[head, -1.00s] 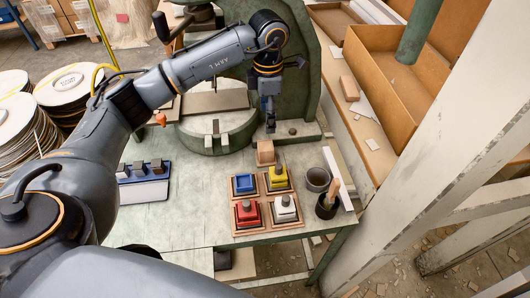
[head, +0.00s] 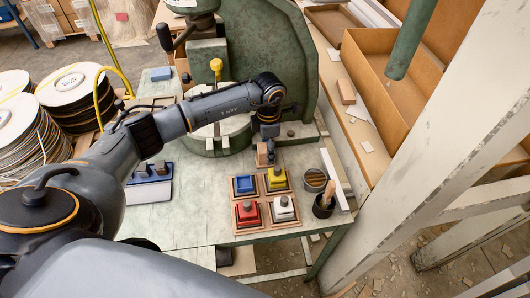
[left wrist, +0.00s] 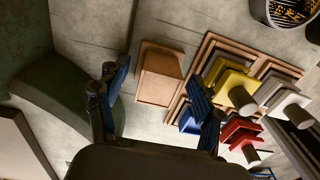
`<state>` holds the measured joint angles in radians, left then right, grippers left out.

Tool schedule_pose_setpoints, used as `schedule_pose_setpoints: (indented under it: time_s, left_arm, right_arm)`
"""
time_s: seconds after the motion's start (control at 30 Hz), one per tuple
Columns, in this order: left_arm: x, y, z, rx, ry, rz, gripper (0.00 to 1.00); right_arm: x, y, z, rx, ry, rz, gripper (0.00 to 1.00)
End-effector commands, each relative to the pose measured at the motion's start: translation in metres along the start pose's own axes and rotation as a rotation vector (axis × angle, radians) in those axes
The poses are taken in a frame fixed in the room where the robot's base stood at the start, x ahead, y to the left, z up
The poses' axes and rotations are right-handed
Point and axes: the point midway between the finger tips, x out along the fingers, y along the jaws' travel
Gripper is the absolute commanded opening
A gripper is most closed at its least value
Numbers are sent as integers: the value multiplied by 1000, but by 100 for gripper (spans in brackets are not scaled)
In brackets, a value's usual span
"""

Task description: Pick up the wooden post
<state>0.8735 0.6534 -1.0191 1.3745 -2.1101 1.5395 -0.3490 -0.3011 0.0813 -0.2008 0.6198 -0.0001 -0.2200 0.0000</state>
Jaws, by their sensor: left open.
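The wooden post (head: 262,155) is a small tan block standing on the green workbench, just behind the colored blocks. In the left wrist view the post (left wrist: 158,80) appears between the two fingers, upright. My left gripper (head: 270,151) points down right at the post and partly covers it in the head view. In the left wrist view my left gripper (left wrist: 153,82) is open, with a finger on either side of the post and visible gaps. I cannot tell how far the fingertips reach down beside it. My right gripper is not in view.
A blue block (head: 244,185), yellow block (head: 277,178), red block (head: 247,212) and white block (head: 284,207), each with a knob, sit in wooden frames close by. A cup (head: 314,180) and a dark holder (head: 324,206) stand right. The green press (head: 313,80) rises behind.

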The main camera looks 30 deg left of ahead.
Motion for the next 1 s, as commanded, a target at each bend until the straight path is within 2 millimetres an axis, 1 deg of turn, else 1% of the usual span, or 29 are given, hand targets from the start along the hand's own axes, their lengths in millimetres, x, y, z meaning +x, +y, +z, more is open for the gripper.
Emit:
schedule_pose_setpoints:
  time_s: [0.17, 0.2, 0.27, 0.3, 0.37, 0.4, 0.47, 0.77, 0.87, 0.97, 1.0]
  left_arm:
    - [0, 0, 0, 0, 0, 0, 68]
    - [0, 0, 0, 0, 0, 0, 60]
    - [0, 0, 0, 0, 0, 0, 48]
    - [0, 0, 0, -1, 0, 0, 39]
    - [0, 0, 0, -1, 0, 0, 27]
    - [0, 0, 0, -1, 0, 0, 19]
    - [0, 0, 0, -1, 0, 0, 8]
    - [-2, 1, 0, -1, 0, 1, 8]
    - [-6, 2, 0, -2, -1, 3, 8]
    - [-15, 1, 0, 0, -2, 3, 8]
    - [-21, 2, 1, 0, -3, 5, 8]
  right_arm:
    - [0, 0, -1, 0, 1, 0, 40]
    - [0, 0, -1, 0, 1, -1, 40]
    - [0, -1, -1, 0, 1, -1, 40]
    - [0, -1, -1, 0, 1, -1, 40]
    - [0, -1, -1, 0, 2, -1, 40]
    - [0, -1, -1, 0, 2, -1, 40]
    - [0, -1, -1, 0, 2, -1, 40]
    - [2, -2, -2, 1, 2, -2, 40]
    - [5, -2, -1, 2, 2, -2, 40]
    - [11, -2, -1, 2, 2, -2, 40]
    - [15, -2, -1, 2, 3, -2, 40]
